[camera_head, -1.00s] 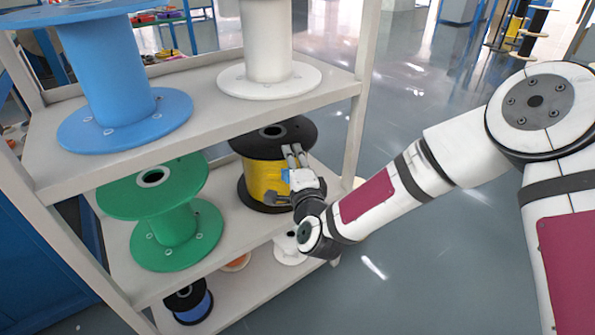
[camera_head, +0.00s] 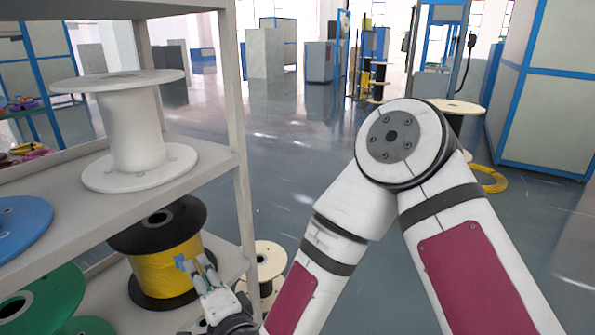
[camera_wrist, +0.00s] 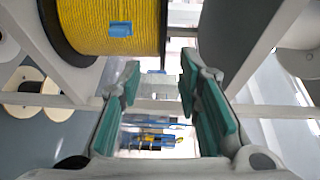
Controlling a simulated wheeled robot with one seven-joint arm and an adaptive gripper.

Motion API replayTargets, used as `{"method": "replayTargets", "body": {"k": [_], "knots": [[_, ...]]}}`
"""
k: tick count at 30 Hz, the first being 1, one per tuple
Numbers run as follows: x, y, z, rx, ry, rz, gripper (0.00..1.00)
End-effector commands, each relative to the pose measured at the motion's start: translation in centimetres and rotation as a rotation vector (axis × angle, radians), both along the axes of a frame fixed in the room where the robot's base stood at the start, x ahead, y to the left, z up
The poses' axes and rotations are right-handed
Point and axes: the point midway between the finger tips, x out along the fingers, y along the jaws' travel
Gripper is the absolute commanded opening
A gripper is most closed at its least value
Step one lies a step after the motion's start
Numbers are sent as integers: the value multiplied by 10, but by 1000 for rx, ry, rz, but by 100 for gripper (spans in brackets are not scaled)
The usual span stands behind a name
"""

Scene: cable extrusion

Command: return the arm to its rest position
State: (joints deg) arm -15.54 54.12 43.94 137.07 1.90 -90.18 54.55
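My arm reaches from the right of the head view to the shelf. I cannot tell whether a finger touches the spool.
The shelf rack's upright post (camera_head: 243,205) is close to my forearm. A white spool (camera_head: 135,130) stands on the upper shelf, with a blue spool (camera_head: 20,225) left of it. A green spool (camera_head: 60,295) is lower left. Open floor (camera_head: 300,145) lies beyond the rack.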

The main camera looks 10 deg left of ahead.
Motion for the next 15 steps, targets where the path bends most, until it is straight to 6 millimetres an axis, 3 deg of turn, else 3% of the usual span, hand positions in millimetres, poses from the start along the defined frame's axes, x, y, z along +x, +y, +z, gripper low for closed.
{"method": "replayTargets", "body": {"k": [5, 8, 15], "knots": [[12, -9, 5, -183, -52, 65, 31], [21, -24, 5, -349, -81, 112, 31], [38, -90, 11, -741, -98, 187, 31]]}}
